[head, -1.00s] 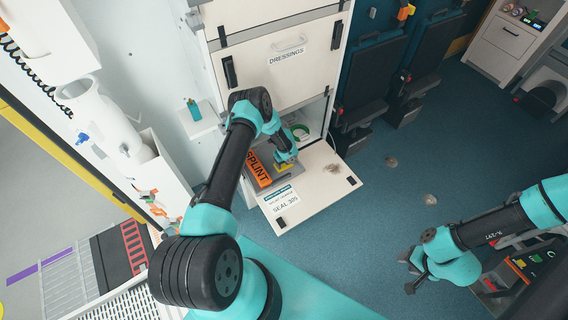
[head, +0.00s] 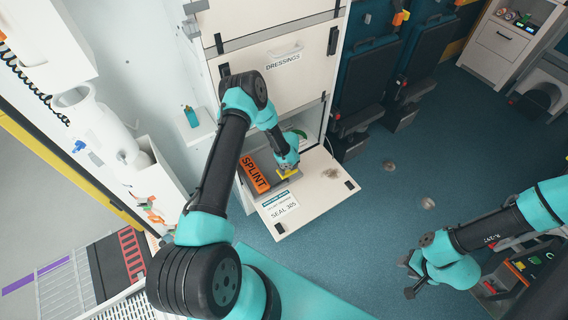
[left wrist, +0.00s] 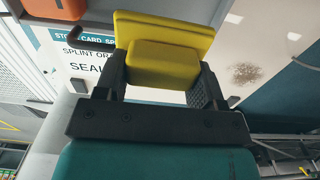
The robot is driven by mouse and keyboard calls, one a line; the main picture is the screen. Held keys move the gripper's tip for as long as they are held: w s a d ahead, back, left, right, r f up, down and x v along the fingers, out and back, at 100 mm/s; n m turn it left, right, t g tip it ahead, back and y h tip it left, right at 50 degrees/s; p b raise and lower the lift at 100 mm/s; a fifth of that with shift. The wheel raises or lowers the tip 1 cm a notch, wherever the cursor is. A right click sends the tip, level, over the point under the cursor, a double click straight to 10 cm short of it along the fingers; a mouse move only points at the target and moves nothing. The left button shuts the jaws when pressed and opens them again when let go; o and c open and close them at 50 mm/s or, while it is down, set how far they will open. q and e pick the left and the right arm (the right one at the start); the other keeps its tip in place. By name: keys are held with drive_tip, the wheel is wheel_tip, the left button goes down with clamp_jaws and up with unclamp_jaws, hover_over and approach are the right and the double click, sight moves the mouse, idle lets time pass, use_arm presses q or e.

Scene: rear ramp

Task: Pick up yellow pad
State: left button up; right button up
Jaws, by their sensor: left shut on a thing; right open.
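The yellow pad (left wrist: 165,50) is between the two fingers of my left gripper (left wrist: 160,85) in the left wrist view. The gripper is shut on it. In the head view the pad (head: 288,174) is a small yellow patch at the tip of my left gripper (head: 287,168), over the lowered cabinet flap; the arm partly hides it. I cannot tell how far it is above the flap. My right gripper (head: 410,276) is open and empty over the floor at the lower right.
An orange splint box (head: 254,173) lies left of my left gripper. The white flap (head: 312,198) is open, with a label card (head: 281,206) and a brown smudge. The dressings drawer (head: 285,55) is shut above. Dark seats (head: 385,90) stand right of the cabinet; blue floor is open beyond.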

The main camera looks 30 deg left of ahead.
use_arm(q)
drive_tip(key=s+d, duration=0.6)
drive_tip(key=d, duration=0.5)
drive_tip(key=shift+o, duration=1.4)
drive_tip(key=shift+c, duration=1.1)
